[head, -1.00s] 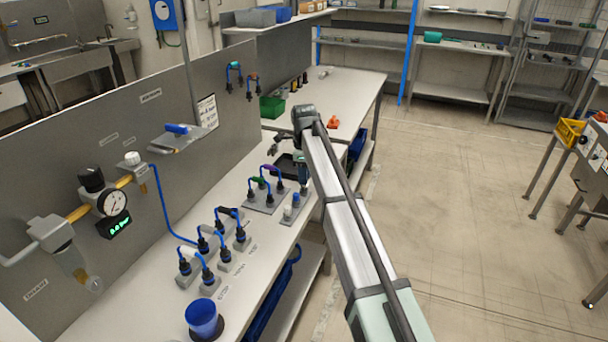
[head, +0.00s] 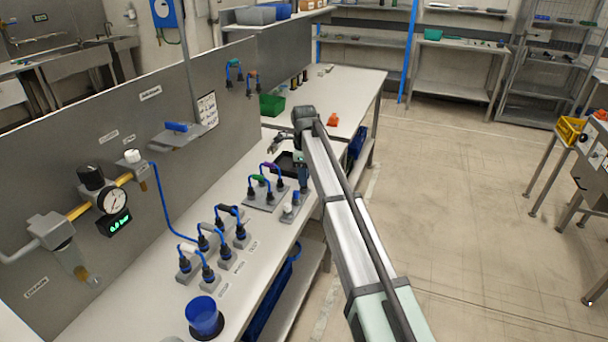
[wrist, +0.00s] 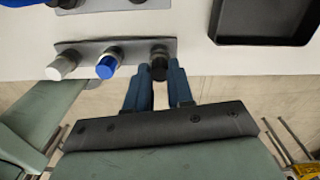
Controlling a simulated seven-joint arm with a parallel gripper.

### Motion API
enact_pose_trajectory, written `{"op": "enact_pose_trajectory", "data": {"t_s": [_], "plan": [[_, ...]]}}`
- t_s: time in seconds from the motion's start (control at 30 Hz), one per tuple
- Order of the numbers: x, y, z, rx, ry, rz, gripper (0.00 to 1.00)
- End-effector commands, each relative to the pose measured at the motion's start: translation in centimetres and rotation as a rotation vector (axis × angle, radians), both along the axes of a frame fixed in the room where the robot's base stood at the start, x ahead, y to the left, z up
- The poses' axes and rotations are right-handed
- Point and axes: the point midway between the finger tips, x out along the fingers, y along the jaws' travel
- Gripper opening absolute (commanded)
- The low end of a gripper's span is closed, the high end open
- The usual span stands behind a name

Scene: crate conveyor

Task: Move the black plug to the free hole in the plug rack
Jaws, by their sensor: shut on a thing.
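The plug rack is a small grey plate, seen in the wrist view (wrist: 88,58) and in the head view (head: 285,218). A white plug (wrist: 62,66) stands at its left and a blue plug (wrist: 107,66) beside it. The black plug (wrist: 159,66) is at the right end of the plate, between the fingers of my gripper (wrist: 160,82), which is shut on it. Its lower end is hidden, so I cannot tell whether it sits in a hole or just above. In the head view my gripper (head: 303,180) is at the rack's far end, partly behind my arm.
A black tray (wrist: 262,22) lies right of the rack in the wrist view. Beside the rack in the head view are a block with cabled plugs (head: 262,201) and several blue-cabled connectors (head: 208,275). A blue cup (head: 203,316) stands on the near bench. The bench's front edge is close.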

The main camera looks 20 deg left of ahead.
Motion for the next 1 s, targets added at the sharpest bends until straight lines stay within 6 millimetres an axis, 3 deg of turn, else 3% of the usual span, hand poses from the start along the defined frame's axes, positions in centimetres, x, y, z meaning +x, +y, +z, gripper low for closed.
{"op": "enact_pose_trajectory", "data": {"t_s": [0.63, 0.67, 1.0], "plan": [[0.00, 0.01, -0.49, 0.000, 0.000, 0.000, 0.00], [0.00, 0.01, -0.49, 0.000, 0.000, 0.000, 0.23], [0.00, 0.00, -0.49, 0.000, 0.000, 0.000, 0.52]]}}
